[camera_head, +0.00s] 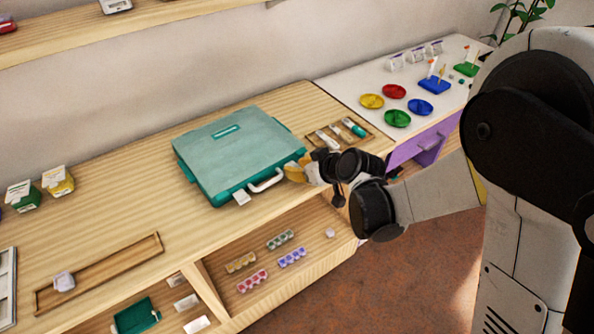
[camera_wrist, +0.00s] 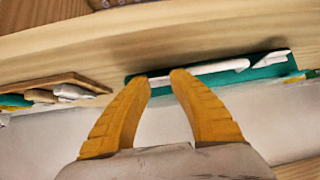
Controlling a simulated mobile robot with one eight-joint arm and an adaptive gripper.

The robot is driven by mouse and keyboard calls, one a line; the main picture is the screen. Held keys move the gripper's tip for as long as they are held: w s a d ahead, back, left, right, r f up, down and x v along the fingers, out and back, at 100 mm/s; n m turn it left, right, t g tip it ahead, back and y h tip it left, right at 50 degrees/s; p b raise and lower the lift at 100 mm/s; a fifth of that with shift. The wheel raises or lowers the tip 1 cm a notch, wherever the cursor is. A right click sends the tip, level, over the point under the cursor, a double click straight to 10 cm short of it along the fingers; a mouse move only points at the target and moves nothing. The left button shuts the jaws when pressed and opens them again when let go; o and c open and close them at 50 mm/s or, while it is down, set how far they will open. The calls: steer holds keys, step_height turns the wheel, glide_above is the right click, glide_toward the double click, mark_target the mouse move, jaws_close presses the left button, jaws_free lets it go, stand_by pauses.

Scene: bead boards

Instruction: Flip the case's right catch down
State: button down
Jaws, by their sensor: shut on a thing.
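The teal case (camera_head: 228,160) lies closed on the wooden counter, its white handle (camera_head: 266,181) along the front side. The left catch (camera_head: 241,198) is a white tab at the front; it also shows in the wrist view (camera_wrist: 272,59). My gripper (camera_head: 290,172) is at the right end of the case's front side. In the wrist view its yellow fingers (camera_wrist: 160,78) stand a little apart with the white right catch (camera_wrist: 160,81) between them. They are shut on this catch. My gripper hides the right catch in the head view, and I cannot tell its exact angle.
A wooden tray (camera_head: 319,147) with tubes lies just right of the case, close to my gripper. Below the counter edge, an open shelf (camera_head: 300,274) holds several small coloured bead strips. Coloured dishes stand on the white surface (camera_head: 350,90) at the back right.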

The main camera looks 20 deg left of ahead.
steer(key=shift+d+f+t+y+b, duration=0.15)
steer(key=shift+f+t+y+b, duration=0.4)
steer(key=shift+b, duration=0.7)
steer(key=shift+s+y+b, duration=0.1)
steer(key=shift+y+b, duration=0.25)
steer(key=shift+b, duration=0.05)
steer(key=shift+r, duration=0.1)
steer(key=c, duration=1.1)
jaws_free()
steer(key=shift+d, duration=0.1)
steer(key=v, duration=1.2)
